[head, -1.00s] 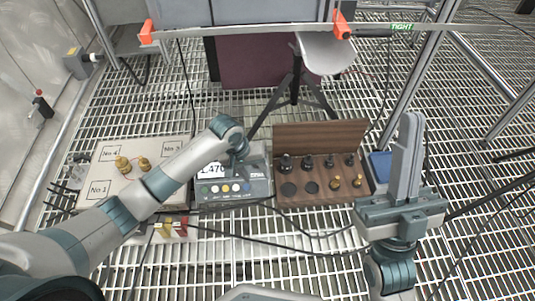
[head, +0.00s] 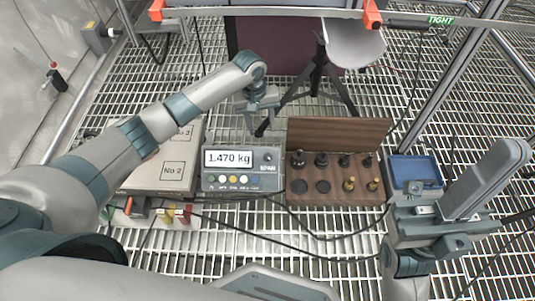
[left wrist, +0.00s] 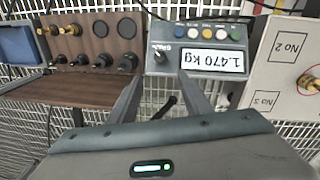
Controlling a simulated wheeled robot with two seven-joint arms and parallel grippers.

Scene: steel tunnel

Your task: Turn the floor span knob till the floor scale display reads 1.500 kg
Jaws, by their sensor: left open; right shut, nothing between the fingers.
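The floor scale display (head: 228,158) is a grey box whose white screen reads 1.470 kg. It shows upside down in the left wrist view (left wrist: 213,62). The small dark span knob (head: 268,157) is at the box's right end, beside the SPAN label. In the left wrist view the knob (left wrist: 160,52) lies ahead of the fingertips, between their lines. My left gripper (head: 259,116) is open and empty, beyond the display's far edge; its fingers (left wrist: 161,78) look apart from the knob. My right gripper (head: 512,150) is shut and empty, pointing up at the right.
A wooden rack (head: 335,190) with black and brass weights stands right of the display. A blue tray (head: 415,170) is farther right. A pale board (head: 165,170) with numbered labels lies left, partly behind my arm. A tripod (head: 320,75) stands behind. Cables cross the grating in front.

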